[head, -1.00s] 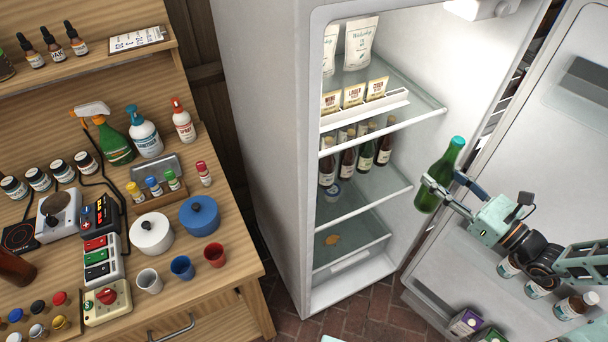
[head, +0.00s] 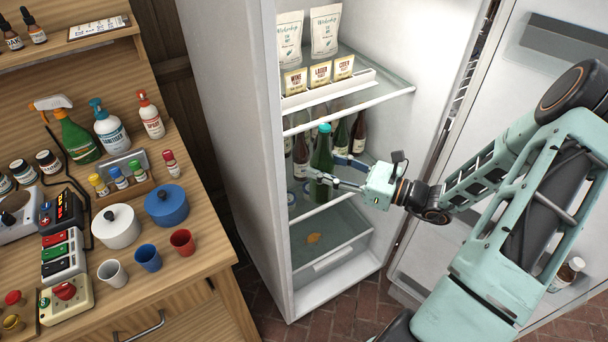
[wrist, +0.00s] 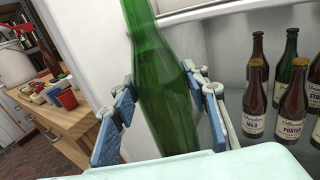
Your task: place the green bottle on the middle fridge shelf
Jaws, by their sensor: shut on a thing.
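The green bottle (head: 321,155) with a teal cap is upright in my gripper (head: 325,172), at the front of the middle fridge shelf (head: 308,211). In the wrist view my gripper (wrist: 158,112) has its blue pads on both sides of the green bottle (wrist: 163,75). The bottle's base is hidden in the wrist view, and I cannot tell whether it touches the shelf. Brown bottles (wrist: 292,105) with labels stand on the shelf, to the right in the wrist view.
The upper shelf (head: 380,97) holds packets and pouches. The open fridge door (head: 560,60) is at the right, behind my arm. A wooden bench (head: 190,262) with cups and pots stands at the left.

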